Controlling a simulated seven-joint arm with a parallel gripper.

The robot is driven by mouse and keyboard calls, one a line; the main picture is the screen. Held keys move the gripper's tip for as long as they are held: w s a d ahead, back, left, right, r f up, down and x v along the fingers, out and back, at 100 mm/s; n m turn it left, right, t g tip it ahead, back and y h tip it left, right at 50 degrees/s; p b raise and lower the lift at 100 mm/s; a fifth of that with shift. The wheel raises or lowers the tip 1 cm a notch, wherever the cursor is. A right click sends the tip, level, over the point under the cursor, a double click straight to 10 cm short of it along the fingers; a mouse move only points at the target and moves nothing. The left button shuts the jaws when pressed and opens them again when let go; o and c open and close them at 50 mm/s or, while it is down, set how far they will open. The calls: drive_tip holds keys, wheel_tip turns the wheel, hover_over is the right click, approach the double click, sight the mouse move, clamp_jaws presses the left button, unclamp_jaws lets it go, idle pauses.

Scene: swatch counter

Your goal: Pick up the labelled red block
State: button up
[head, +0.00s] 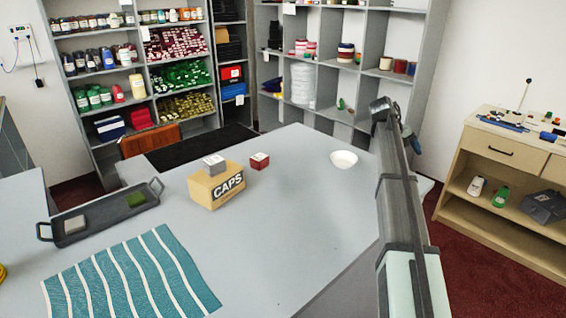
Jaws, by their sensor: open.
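A small dark red block (259,162) with a white label on its upper face sits on the grey table (290,240), just behind and right of a cardboard box. The box (205,191) is marked CAPS, and a grey block (214,168) rests on its top. The red block stands apart from the box, with bare table to its right. My arm rises along the right side of the head view, well right of the red block. I cannot make out my gripper's fingers.
A dark two-handled tray (105,221) at the left holds a grey piece and a green piece. A teal striped cloth (130,276) lies at the front. A white bowl (344,159) stands right of the red block. Shelves stand behind; the table's middle is clear.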

drive_tip(key=w+a+r+n+t+y, duration=0.1)
drive_tip(key=w+a+n+t+y, duration=0.2)
drive_tip(key=a, duration=1.1)
drive_tip(key=n+y, duration=0.4)
drive_tip(key=y, duration=0.3)
approach(259, 157)
drive_tip(key=shift+g, duration=0.4)
drive_tip(key=x, duration=0.5)
drive_tip(key=shift+w+f, duration=0.1)
drive_tip(key=shift+w+x, duration=0.1)
drive_tip(key=shift+x, duration=1.25)
drive_tip(key=shift+w+x, duration=0.15)
drive_tip(key=shift+x, duration=1.15)
drive_tip(key=shift+c, duration=0.2)
drive_tip(key=c, duration=1)
drive_tip(key=shift+c, duration=0.2)
